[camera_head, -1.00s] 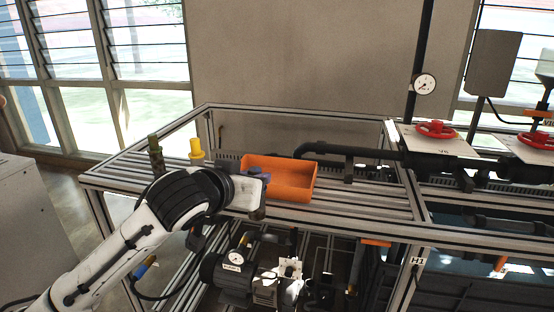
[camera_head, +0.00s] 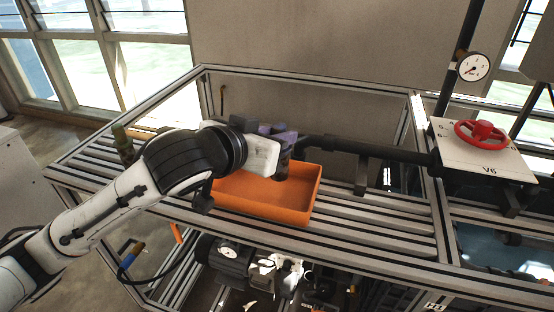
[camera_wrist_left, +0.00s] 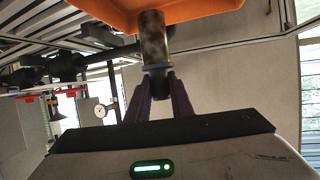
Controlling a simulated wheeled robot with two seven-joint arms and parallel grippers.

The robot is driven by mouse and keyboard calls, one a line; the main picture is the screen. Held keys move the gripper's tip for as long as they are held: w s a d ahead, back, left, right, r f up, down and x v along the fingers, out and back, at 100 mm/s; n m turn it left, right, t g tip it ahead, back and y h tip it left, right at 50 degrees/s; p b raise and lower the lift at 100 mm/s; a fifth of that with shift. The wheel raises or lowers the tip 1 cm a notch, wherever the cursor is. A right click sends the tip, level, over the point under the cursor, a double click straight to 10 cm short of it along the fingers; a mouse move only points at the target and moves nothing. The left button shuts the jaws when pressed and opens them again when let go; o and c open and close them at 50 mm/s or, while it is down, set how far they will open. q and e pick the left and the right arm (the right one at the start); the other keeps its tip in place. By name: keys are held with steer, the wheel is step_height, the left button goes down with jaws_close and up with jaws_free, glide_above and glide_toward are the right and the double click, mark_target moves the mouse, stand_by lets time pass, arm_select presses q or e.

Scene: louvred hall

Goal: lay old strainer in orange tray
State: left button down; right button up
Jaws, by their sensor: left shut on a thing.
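The old strainer, a mottled brown cylinder with a blue ring, is upright in my left gripper; it shows in the wrist view (camera_wrist_left: 153,38) and partly in the head view (camera_head: 284,162). My left gripper (camera_head: 280,138) has its purple fingers shut around the strainer near the blue ring, also in the wrist view (camera_wrist_left: 160,82). The orange tray (camera_head: 270,212) lies on the slatted bench top, and its edge shows at the top of the wrist view (camera_wrist_left: 195,10). The strainer is over the tray's back part; I cannot tell whether its lower end touches. My right gripper is not in view.
A dark green upright part (camera_head: 123,142) stands at the bench's left end. A black pipe (camera_head: 375,152) runs behind the tray to a plate with a red handwheel (camera_head: 483,134). Bare slats (camera_head: 385,225) lie right of the tray.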

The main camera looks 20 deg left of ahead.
arm_select(q)
step_height(320, 180, down, 5)
steer(key=shift+w+r, duration=0.1)
steer(key=shift+r, duration=0.05)
steer(key=shift+f, duration=0.2)
steer(key=c, duration=1.6)
jaws_free()
steer(key=shift+o, duration=0.2)
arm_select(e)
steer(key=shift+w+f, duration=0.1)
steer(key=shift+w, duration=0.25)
